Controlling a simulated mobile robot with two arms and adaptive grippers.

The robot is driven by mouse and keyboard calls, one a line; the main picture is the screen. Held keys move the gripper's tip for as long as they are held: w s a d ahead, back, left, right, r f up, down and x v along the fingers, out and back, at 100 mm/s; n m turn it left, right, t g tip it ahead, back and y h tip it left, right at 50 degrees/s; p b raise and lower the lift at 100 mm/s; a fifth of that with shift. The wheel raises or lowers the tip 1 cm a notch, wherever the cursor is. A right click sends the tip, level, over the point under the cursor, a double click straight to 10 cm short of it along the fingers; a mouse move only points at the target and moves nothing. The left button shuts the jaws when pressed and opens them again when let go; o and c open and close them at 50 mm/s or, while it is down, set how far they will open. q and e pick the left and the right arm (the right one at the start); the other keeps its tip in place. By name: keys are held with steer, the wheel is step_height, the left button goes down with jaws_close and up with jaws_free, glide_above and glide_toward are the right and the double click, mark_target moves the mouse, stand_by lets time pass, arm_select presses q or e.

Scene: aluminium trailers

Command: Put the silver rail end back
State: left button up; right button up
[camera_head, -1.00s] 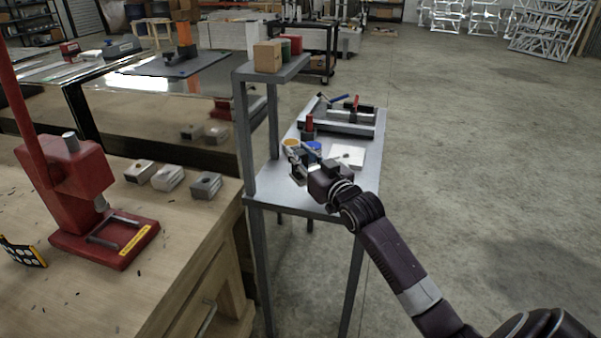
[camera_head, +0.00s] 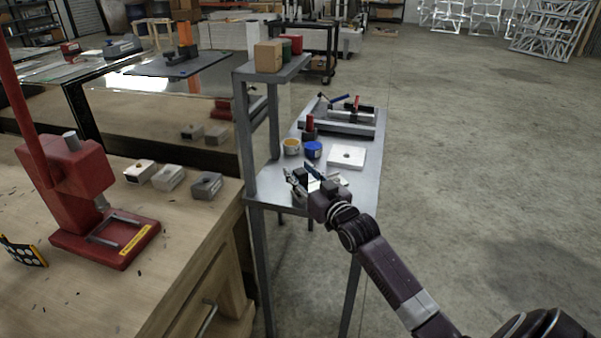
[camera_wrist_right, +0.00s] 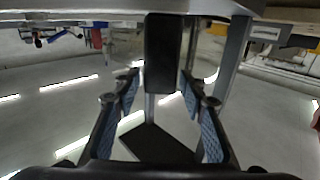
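Three small rail-end blocks lie in a row on the wooden bench: a pale one (camera_head: 138,172), a silver-grey one (camera_head: 168,178) and a darker grey one (camera_head: 206,185). I cannot tell which one the task means. My right gripper (camera_head: 303,174) is low over the near end of the grey metal table (camera_head: 368,180), with its fingers apart. The right wrist view shows both blue-padded fingers (camera_wrist_right: 160,85) spread, with a dark upright block (camera_wrist_right: 163,50) in the gap between them. Whether they touch it is unclear. My left gripper is out of view.
A red press (camera_head: 75,190) stands on the bench at left. The table also holds a yellow tub (camera_head: 291,146), a blue tub (camera_head: 313,149), a white block (camera_head: 346,157) and a vise-like fixture (camera_head: 345,120). A raised shelf (camera_head: 240,74) carries boxes. Floor at right is clear.

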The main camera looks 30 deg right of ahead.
steer(key=shift+s, duration=0.1)
steer(key=s, duration=1.1)
steer(key=shift+s+a+b, duration=0.4)
steer(key=shift+a+b, duration=0.05)
